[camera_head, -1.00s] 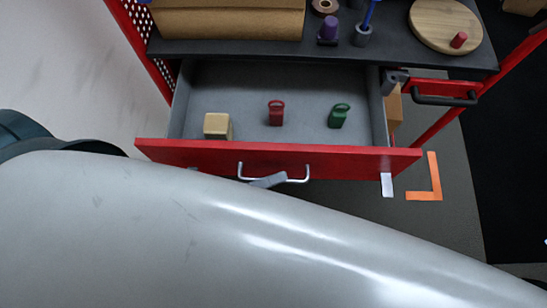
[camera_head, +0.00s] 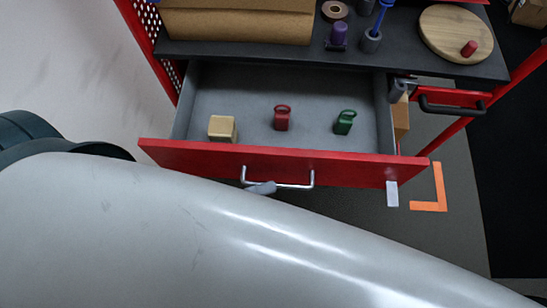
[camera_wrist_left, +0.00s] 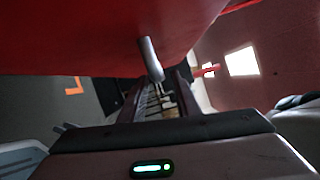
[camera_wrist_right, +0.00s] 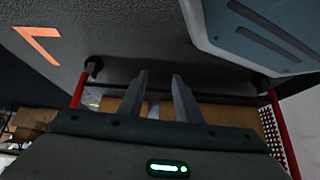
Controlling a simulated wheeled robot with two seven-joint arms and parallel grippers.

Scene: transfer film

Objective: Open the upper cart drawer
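The upper drawer (camera_head: 330,164) of the cart is pulled well out, its red front toward me and its grey inside exposed. Its metal handle (camera_head: 279,185) is on the front and shows as a bar in the left wrist view (camera_wrist_left: 151,60).
In the drawer are a wooden block (camera_head: 222,128), a red tagged weight-like piece (camera_head: 282,119) and a green one (camera_head: 345,122). The cart top (camera_head: 400,55) carries a box, a purple piece and a round board (camera_head: 455,33). An orange floor mark (camera_head: 440,188) lies right.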

